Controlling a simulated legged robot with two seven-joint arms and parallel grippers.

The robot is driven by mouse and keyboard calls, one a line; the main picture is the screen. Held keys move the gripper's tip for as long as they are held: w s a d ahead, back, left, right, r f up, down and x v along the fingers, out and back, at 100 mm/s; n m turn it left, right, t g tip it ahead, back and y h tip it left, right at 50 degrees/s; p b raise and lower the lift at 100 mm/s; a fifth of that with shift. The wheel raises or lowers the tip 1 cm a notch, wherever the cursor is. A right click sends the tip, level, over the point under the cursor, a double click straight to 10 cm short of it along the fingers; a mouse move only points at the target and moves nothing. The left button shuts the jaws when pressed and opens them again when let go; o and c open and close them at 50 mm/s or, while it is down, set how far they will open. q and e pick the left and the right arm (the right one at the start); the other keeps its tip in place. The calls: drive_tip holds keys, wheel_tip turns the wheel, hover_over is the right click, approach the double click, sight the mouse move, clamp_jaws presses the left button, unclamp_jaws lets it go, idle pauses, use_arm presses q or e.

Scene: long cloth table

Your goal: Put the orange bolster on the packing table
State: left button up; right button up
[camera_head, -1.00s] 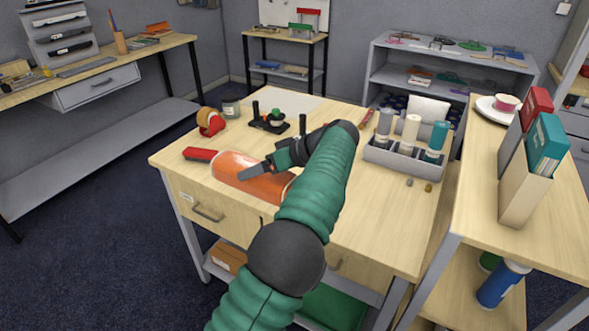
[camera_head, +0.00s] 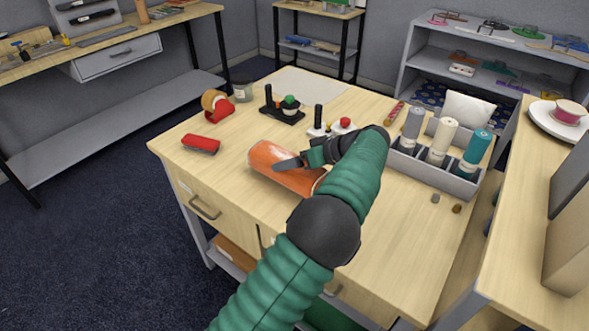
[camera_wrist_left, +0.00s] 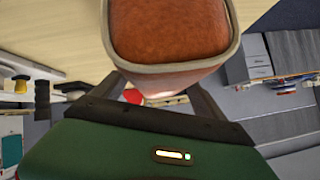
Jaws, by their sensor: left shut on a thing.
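The orange bolster (camera_head: 268,160), a padded roll with pale piping on its end, is over the light wood table with drawers (camera_head: 395,240). My left gripper (camera_head: 296,162) is shut on it, and the dark forearm end hides its right part. In the left wrist view the bolster's orange end (camera_wrist_left: 170,30) fills the top middle, between the two dark fingers (camera_wrist_left: 165,100). I cannot tell whether the bolster touches the tabletop or hangs just above it. My right gripper is not in view.
A red stapler-like thing (camera_head: 201,145), a tape dispenser (camera_head: 217,105), a jar (camera_head: 242,90) and a black stand (camera_head: 282,114) are on the table's left and back. A grey caddy of bottles (camera_head: 435,170) is at right. The front right tabletop is clear.

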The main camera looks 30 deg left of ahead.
use_arm(q)
drive_tip(key=shift+a+f, duration=0.15)
drive_tip(key=shift+f, duration=0.7)
drive_tip(key=shift+s+r, duration=0.1)
drive_tip(key=shift+s, duration=0.15)
drive_tip(key=o, duration=1.5)
drive_tip(key=shift+w, duration=0.1)
drive_tip(key=p+v, duration=0.2)
drive_tip(key=v, duration=1)
